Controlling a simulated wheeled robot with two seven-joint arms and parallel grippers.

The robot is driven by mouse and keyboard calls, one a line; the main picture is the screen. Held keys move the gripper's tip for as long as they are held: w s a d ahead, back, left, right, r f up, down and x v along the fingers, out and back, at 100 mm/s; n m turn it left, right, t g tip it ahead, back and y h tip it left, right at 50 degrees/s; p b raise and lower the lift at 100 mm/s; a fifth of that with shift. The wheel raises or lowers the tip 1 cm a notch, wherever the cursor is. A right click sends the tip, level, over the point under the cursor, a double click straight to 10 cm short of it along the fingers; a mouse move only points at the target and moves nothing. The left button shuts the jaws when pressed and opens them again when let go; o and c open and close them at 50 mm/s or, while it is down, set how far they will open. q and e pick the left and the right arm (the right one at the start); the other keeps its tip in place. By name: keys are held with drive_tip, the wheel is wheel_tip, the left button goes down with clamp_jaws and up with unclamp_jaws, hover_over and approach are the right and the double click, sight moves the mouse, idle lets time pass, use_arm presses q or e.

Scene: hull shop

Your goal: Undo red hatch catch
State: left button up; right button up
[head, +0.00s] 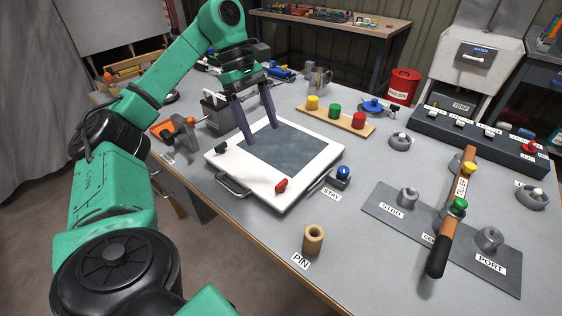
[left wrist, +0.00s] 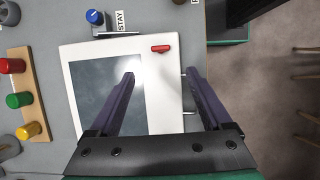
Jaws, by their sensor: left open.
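The hatch (head: 222,165) is a white square frame with a dark grey panel, lying on the bench. The red catch (head: 281,186) sits on the frame's near edge, towards the right corner. It also shows in the left wrist view (left wrist: 160,49), lying crosswise just beyond the fingertips. A black catch (head: 221,149) sits on the left of the same edge. My left gripper (head: 260,131) is open and empty above the panel. In the left wrist view my left gripper (left wrist: 160,74) has its fingers wide apart, touching no catch. My right gripper is out of view.
A metal handle (head: 232,188) juts from the hatch's near side. A blue-knobbed stay (head: 343,173) stands at its right corner. A wooden pin holder (head: 313,239) stands nearer. A board with coloured knobs (head: 350,124) lies behind. The bench right of the hatch is partly clear.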

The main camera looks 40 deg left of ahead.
use_arm(q)
drive_tip(key=b, duration=0.9)
approach(281, 183)
drive_tip(key=x, duration=0.5)
drive_tip(key=shift+a, duration=0.25)
drive_tip(key=x, duration=0.2)
drive_tip(key=shift+d+f+b, duration=0.25)
drive_tip(key=shift+f+b, duration=0.1)
drive_tip(key=shift+d+f, duration=0.25)
drive_tip(key=shift+f, duration=0.1)
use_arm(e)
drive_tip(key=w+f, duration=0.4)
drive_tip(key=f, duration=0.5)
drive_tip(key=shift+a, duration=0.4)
use_arm(q)
clamp_jaws()
